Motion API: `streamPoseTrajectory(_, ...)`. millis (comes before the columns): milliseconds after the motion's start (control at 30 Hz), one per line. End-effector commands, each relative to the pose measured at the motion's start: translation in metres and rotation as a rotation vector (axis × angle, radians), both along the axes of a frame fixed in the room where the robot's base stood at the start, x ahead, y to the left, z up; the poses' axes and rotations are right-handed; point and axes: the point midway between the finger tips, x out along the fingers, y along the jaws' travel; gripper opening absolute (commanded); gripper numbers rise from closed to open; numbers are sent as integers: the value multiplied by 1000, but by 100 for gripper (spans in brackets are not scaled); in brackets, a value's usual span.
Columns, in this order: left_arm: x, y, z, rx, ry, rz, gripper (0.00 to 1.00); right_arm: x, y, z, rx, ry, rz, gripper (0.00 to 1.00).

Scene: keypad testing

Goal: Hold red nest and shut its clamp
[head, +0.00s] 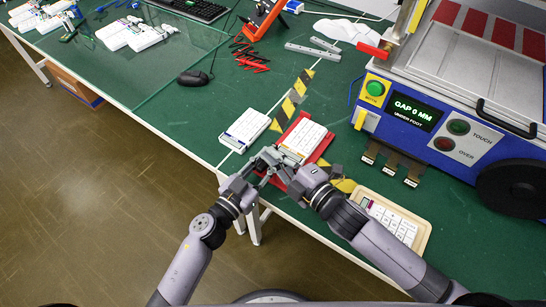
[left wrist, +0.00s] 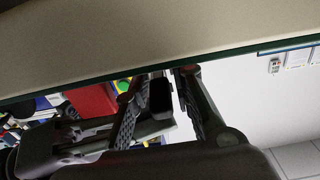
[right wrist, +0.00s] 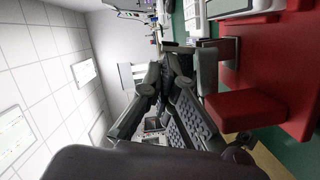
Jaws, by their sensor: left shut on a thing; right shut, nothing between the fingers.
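The red nest (head: 325,150) lies at the table's front edge with a white keypad (head: 305,137) in it. In the right wrist view the nest (right wrist: 290,85) fills the right side, with a red block standing out from it.
Another white keypad (head: 247,127) lies just left of the nest. A beige tray (head: 424,237) with a keypad is at the right front. A blue test machine (head: 400,135) stands to the right. A mouse (head: 193,77) and red leads (head: 250,60) lie farther back. The left-middle table is clear.

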Motion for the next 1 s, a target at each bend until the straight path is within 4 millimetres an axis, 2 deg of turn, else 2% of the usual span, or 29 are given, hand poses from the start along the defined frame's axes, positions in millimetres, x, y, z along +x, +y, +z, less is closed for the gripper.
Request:
streamPoseTrajectory(467,0,1,0,-1,1,1,0,8,-6,3,85,117,-2,0)
streamPoseTrajectory(1000,0,1,0,-1,1,1,0,28,-22,3,364,496,-2,0)
